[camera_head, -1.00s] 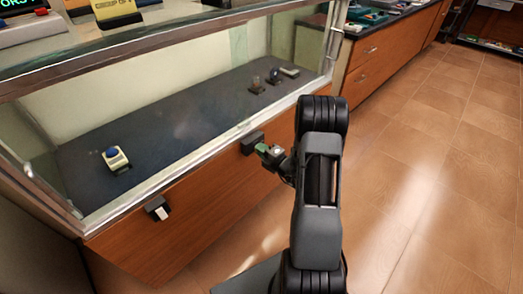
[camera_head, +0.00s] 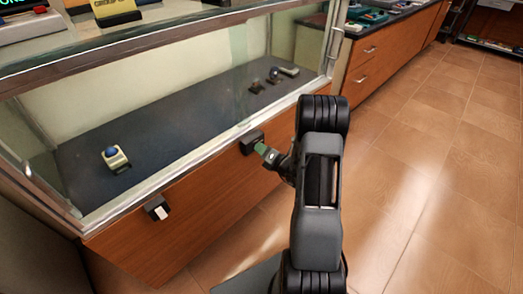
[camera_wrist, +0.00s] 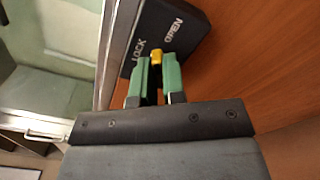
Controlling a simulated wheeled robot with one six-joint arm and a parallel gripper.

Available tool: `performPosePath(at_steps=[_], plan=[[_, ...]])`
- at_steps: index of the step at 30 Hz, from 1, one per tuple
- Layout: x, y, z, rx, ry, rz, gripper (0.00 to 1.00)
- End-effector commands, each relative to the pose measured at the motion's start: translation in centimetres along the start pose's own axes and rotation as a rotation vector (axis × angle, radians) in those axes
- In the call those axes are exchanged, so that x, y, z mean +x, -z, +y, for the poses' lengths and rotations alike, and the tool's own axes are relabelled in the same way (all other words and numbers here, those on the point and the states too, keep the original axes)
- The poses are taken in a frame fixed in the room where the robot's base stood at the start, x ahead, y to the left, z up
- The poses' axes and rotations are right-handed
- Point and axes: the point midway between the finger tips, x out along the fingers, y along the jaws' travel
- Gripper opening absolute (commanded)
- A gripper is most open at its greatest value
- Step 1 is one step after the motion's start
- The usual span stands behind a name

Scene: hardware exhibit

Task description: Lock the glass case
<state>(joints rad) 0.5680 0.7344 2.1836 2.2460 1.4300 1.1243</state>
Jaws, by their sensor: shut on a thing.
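The glass case (camera_head: 175,160) has a glass front with a metal frame over a wooden base. A black lock box (camera_head: 251,142) sits on the wooden front just below the frame. In the wrist view the lock box (camera_wrist: 168,22) bears the white words LOCK and OPEN. A small yellow knob (camera_wrist: 156,57) shows at the box's edge near these words. My gripper (camera_wrist: 158,72) has green fingertips closed around the yellow knob. My gripper (camera_head: 262,150) also shows at the lock box in the head view. Most of the knob is hidden between the fingers.
A second black fitting with a white face (camera_head: 157,208) is on the case front to the left. Small items sit inside the case, among them a cream block with a blue top (camera_head: 114,157). Tiled floor (camera_head: 430,190) is free to the right.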

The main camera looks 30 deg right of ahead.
Motion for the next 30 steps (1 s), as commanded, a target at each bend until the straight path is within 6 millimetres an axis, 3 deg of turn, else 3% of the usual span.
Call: performPosePath(at_steps=[18,30], plan=[[-0.02,0.17,-0.21,-0.579,0.0,0.001,0.0],[-0.03,0.17,-0.17,-0.853,0.001,0.002,0.0]])
